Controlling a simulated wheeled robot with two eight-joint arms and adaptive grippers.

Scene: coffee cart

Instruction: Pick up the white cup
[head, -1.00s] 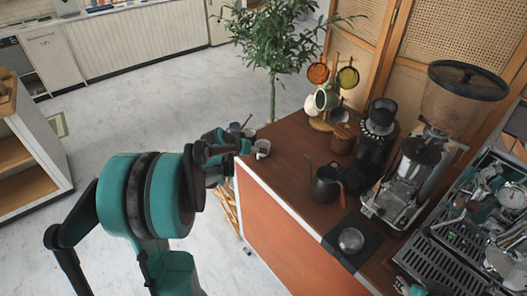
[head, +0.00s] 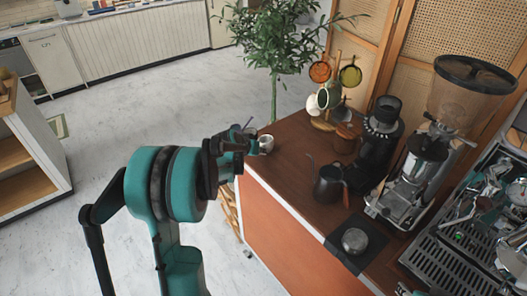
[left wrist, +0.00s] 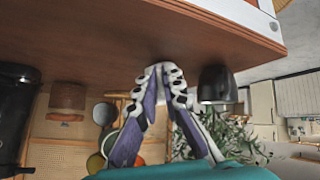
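My right gripper is not in view.
A kettle (head: 330,184), a mug tree (head: 322,124) with several mugs, a grinder (head: 420,165) and an espresso machine (head: 470,235) stand on the cart. Bare cart top (head: 287,158) lies between the cup and kettle. A plant (head: 272,45) rises behind the cart.

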